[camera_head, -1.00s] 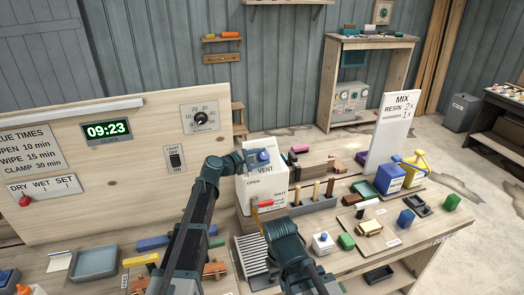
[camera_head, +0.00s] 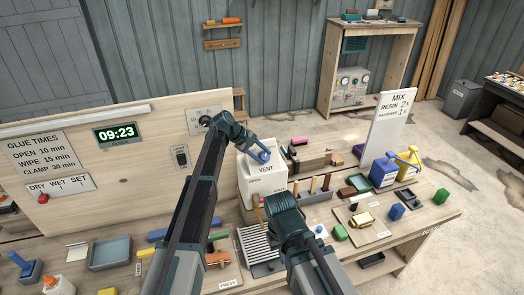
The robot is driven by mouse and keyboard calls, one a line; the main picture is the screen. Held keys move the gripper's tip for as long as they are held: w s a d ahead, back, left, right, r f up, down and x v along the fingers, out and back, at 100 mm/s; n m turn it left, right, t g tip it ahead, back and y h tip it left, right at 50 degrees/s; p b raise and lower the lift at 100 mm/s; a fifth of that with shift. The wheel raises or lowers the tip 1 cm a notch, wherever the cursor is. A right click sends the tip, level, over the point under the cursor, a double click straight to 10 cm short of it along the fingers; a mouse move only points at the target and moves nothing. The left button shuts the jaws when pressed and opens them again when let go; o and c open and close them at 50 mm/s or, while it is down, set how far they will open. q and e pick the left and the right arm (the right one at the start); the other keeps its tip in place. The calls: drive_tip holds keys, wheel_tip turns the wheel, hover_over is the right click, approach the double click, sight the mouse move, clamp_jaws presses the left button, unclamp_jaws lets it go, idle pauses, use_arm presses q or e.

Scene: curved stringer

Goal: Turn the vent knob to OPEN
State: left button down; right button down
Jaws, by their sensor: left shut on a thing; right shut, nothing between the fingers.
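The white vent box (camera_head: 259,178) stands on the bench near the middle, with a VENT label on its front. The blue vent knob (camera_head: 263,156) is at its top. My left gripper (camera_head: 258,151) reaches it from the upper left and is shut on the knob. The knob's pointer and exact setting are too small to read, and the arm covers part of it. My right gripper (camera_head: 272,207) is shut and empty, low in front of the box, hiding part of its lower front.
A rack with upright tools (camera_head: 314,192) stands right of the box. A slatted grille (camera_head: 257,245) lies in front. A blue container (camera_head: 383,172), a yellow one (camera_head: 408,160) and a MIX sign (camera_head: 391,121) stand further right. The clock board (camera_head: 130,165) rises behind my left arm.

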use_arm(q)
drive_tip(key=shift+w+d+r+m+g+y+p, duration=0.1)
drive_tip(key=shift+m+g+y+p, duration=0.5)
drive_tip(key=shift+m+g+p, duration=0.15)
drive_tip(key=shift+c, duration=2)
unclamp_jaws()
